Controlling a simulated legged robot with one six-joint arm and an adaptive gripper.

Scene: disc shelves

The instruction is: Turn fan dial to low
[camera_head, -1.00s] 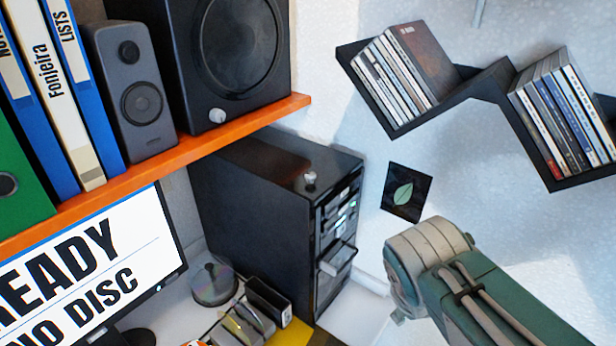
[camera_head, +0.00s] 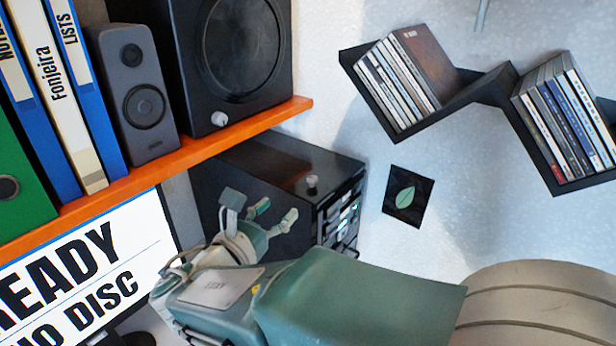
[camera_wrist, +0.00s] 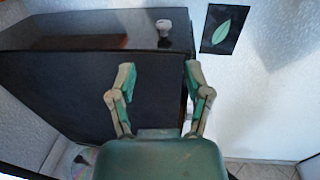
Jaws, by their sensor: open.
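A small silver knob (camera_head: 312,183), which looks like the fan dial, stands upright on the top of a black tower case (camera_head: 290,158). The wrist view also shows the knob (camera_wrist: 164,27) near the top's edge, beyond my fingers. My gripper (camera_head: 275,212) is open and empty, in front of the case and lower in the picture than the knob. In the wrist view, its two fingers (camera_wrist: 160,76) are spread apart and do not touch the knob. I cannot read any setting marks on the knob.
An orange shelf (camera_head: 240,124) holds speakers (camera_head: 240,45) and binders above the case at left. A monitor (camera_head: 90,260) stands lower left. Black disc shelves (camera_head: 465,92) and a leaf picture (camera_head: 408,196) are on the right wall. My arm hides much of the desk.

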